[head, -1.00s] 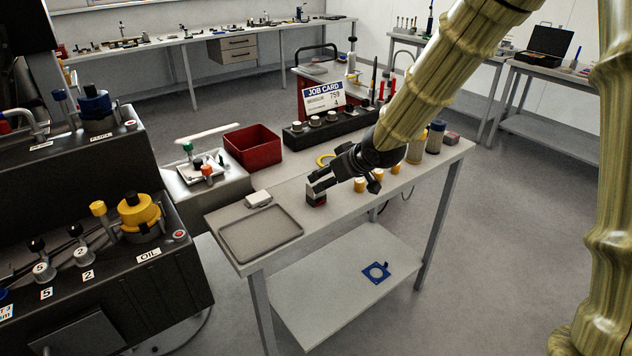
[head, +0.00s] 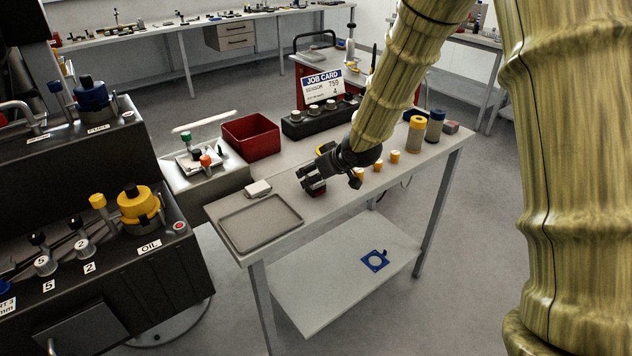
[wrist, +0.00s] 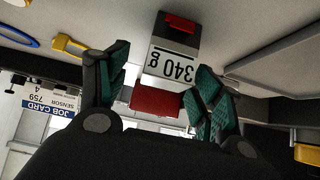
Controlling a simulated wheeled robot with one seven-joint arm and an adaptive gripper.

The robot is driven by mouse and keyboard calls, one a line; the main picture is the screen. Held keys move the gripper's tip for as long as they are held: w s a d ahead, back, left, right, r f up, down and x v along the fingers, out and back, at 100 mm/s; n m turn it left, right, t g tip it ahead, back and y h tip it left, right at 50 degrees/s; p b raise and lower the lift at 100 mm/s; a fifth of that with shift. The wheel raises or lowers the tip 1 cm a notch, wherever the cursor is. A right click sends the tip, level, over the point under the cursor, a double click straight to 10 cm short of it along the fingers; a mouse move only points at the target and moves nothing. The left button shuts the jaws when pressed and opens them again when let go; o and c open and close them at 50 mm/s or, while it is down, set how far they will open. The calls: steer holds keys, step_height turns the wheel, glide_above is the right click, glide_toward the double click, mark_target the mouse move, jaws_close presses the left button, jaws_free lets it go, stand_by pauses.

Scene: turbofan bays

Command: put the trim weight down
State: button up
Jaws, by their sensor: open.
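The trim weight (wrist: 172,66) shows in the wrist view as a pale block marked 340 g with red ends. It lies between the two green-padded fingers of my gripper (wrist: 160,78), with gaps visible beside it. In the head view my gripper (head: 312,184) is low over the front of the bench (head: 345,190), right of the grey tray (head: 262,222). The fingers are open around the weight, which is mostly hidden there. Whether the weight rests fully on the bench is hard to tell.
A small white block (head: 257,188) sits behind the tray. A red bin (head: 250,138) and a black rack (head: 318,122) stand at the back. Yellow caps (head: 394,157) and canisters (head: 416,135) stand to the right. A blue plate (head: 375,261) lies on the lower shelf.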

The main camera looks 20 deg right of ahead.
steer(key=shift+p+x, duration=0.35)
steer(key=shift+x, duration=1.6)
steer(key=shift+s+a, duration=0.1)
steer(key=shift+a, duration=0.05)
jaws_close()
steer(key=shift+r, duration=0.1)
